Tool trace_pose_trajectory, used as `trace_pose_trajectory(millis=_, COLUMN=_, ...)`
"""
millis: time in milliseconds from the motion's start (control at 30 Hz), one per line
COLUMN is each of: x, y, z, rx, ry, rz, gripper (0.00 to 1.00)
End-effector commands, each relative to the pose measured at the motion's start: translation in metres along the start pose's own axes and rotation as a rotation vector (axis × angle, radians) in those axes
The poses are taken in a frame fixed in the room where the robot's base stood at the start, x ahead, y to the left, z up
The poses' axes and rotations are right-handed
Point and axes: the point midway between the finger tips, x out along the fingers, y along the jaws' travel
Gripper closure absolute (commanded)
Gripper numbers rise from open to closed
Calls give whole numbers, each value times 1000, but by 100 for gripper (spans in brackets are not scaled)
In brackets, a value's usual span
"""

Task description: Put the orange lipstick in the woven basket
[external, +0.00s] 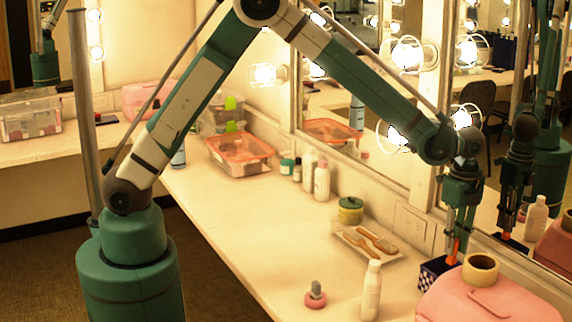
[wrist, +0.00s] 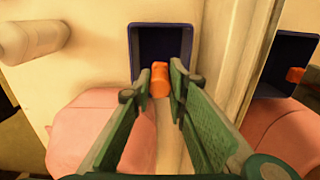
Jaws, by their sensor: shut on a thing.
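My gripper (external: 453,238) is shut on the orange lipstick (external: 452,256) and points down. The lipstick also shows in the wrist view (wrist: 160,79), upright between the two green fingertips (wrist: 152,92). The woven basket (external: 434,277) is a small dark blue box with a pale pattern, open at the top, on the counter beside the mirror. In the wrist view the basket (wrist: 148,26) lies just beyond the fingertips, and the lipstick overlaps its near side. In the external view the lipstick's lower end is at the basket's opening; I cannot tell whether it is below the rim.
A white bottle (external: 371,290) and a tray of brushes (external: 370,246) are to the left. The mirror (external: 540,215) rises close behind.

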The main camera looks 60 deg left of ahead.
Motion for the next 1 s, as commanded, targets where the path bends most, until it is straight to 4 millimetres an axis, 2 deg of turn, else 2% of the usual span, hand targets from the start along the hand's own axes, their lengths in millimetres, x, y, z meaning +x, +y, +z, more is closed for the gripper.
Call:
trace_pose_trajectory(millis=267, x=11, y=0, z=0, rx=0, ry=0, rz=0, gripper=100)
trace_pose_trajectory(millis=633, x=57, y=0, z=0, rx=0, ry=0, rz=0, gripper=100)
trace_pose_trajectory(millis=1000, x=62, y=0, z=0, rx=0, ry=0, rz=0, gripper=100)
